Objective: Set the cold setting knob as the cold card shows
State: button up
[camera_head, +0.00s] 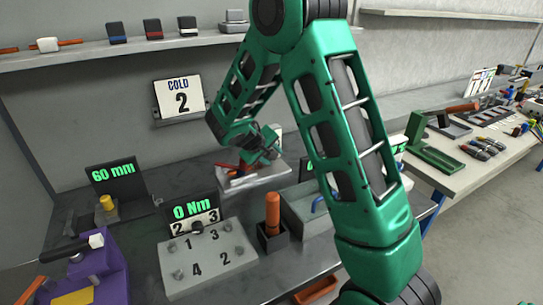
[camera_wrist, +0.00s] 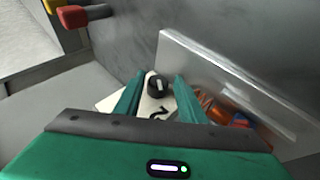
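The cold card (camera_head: 181,98) hangs on the back wall and reads "COLD 2". In the wrist view a black knob (camera_wrist: 157,88) with a pale pointer mark sits on a white plate (camera_wrist: 108,102), and the numeral 2 shows on the plate. The plate's other markings are hidden or cut off by my fingers and gripper body. My gripper (camera_wrist: 159,77) is open, one finger on each side of the knob in the picture. I cannot tell whether they touch it. In the head view my gripper (camera_head: 264,150) is low over the bench, and the knob is hidden there.
A grey panel with numbered knobs (camera_head: 207,262) and a "0 Nm" display (camera_head: 192,212) stands front left of my gripper. An orange-handled tool (camera_head: 272,212) stands upright in a dark holder. A pale upright plate (camera_wrist: 225,80) is close to the right finger.

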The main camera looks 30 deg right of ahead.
jog(key=shift+o, duration=0.3)
jog(key=shift+r, duration=0.15)
jog(key=shift+a+r, duration=0.2)
jog(key=v, duration=1)
